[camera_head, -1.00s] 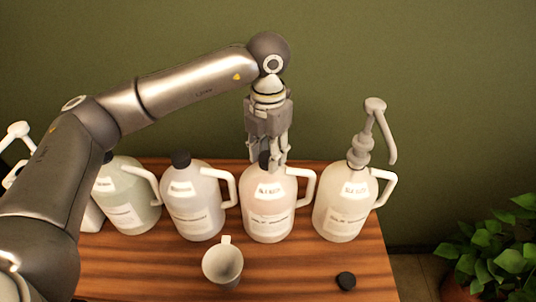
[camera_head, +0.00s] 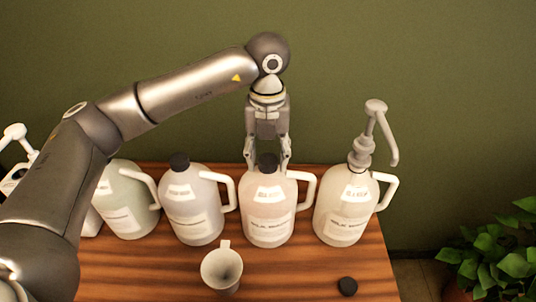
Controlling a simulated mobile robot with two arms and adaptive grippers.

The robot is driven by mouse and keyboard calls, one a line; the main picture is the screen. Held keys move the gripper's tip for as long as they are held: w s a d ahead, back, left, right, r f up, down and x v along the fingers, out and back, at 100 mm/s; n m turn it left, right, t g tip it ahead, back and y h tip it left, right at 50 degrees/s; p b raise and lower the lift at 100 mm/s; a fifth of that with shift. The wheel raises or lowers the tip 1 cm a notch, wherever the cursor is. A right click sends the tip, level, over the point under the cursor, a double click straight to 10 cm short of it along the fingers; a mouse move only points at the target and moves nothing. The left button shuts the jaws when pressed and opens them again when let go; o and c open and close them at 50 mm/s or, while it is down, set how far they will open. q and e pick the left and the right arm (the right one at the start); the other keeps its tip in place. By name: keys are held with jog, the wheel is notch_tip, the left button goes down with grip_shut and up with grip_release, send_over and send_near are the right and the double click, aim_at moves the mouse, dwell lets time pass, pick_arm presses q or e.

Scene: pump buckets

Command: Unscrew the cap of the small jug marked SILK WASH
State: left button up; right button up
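A row of translucent jugs with white labels and side handles stands on the wooden table. The pinkish jug (camera_head: 268,204) is third from the left, upright, with a dark cap (camera_head: 268,161) on its neck. Its label print is small; I cannot read SILK WASH with certainty. My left gripper (camera_head: 268,163) points down at this cap. Its two fingers are spread, one on each side of the cap, with a gap visible between them. I cannot tell whether the fingertips touch the cap. My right gripper is not in view.
A bluish jug (camera_head: 190,212) with a dark cap and a greenish jug (camera_head: 124,210) stand left. A jug with a tall pump (camera_head: 342,212) stands right. A plant (camera_head: 495,255) is at right.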

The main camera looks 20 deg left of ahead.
pick_arm(q)
jog(key=shift+o, duration=0.2)
dwell(0.4)
jog(key=shift+f+m+b, duration=0.15)
jog(key=shift+m+b, duration=0.35)
jog(key=shift+m, duration=0.4)
jog(key=m+b, duration=0.2)
jog(key=m, duration=0.3)
jog(key=shift+m, duration=0.3)
jog(key=m+b, duration=0.1)
jog(key=m, duration=0.3)
jog(key=shift+m, duration=0.3)
jog(key=shift+m+b, duration=0.4)
jog(key=shift+m, duration=1.1)
jog(key=c, duration=1.1)
jog(key=shift+c, duration=0.2)
jog(key=shift+n, duration=0.3)
